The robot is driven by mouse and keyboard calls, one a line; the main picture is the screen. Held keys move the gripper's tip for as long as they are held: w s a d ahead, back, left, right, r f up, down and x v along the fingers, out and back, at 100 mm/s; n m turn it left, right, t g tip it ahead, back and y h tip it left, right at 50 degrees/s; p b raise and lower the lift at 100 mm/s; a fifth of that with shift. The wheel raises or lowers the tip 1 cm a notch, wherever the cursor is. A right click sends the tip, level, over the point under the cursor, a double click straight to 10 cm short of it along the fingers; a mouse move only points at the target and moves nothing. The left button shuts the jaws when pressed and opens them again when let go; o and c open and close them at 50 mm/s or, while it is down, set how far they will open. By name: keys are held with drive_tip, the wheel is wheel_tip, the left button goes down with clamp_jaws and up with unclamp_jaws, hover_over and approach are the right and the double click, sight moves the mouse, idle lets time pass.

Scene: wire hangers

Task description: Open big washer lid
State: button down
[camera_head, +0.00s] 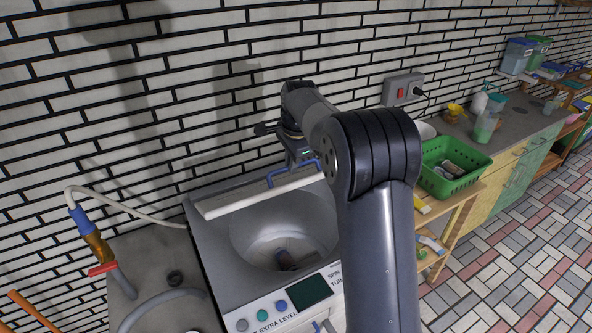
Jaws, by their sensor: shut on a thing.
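The big washer (205,245) stands against the brick wall, with its round tub (262,232) uncovered and something small and dark at the bottom. The washer lid (255,196) is raised and shows almost edge-on as a pale bar across the back of the tub. A blue handle (280,175) sticks out on the wall side of the lid. My gripper (306,162) is shut on this handle. My arm comes in from the front right and hides the right part of the washer; the fingertips are partly hidden.
A control panel with buttons and a dark screen (308,292) is at the washer's front. On the left, a grey counter (150,262) holds a hose and tap (95,245). On the right are a green basket (455,168), a wall socket (402,89) and shelves. Tiled floor (530,260) is clear.

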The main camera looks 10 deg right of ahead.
drive_tip(key=shift+w+a+f, duration=0.15)
drive_tip(key=shift+a+f, duration=0.05)
drive_tip(key=shift+f, duration=0.1)
drive_tip(key=c, duration=1.8)
unclamp_jaws()
drive_tip(key=shift+o, duration=0.5)
drive_tip(key=shift+w+a+f, duration=0.1)
drive_tip(key=shift+w+f, duration=0.1)
drive_tip(key=shift+w, duration=0.2)
drive_tip(key=shift+o, duration=1.2)
drive_tip(key=shift+s+r, duration=0.1)
drive_tip(key=shift+r, duration=0.05)
drive_tip(key=b+v, duration=0.1)
drive_tip(key=v, duration=1)
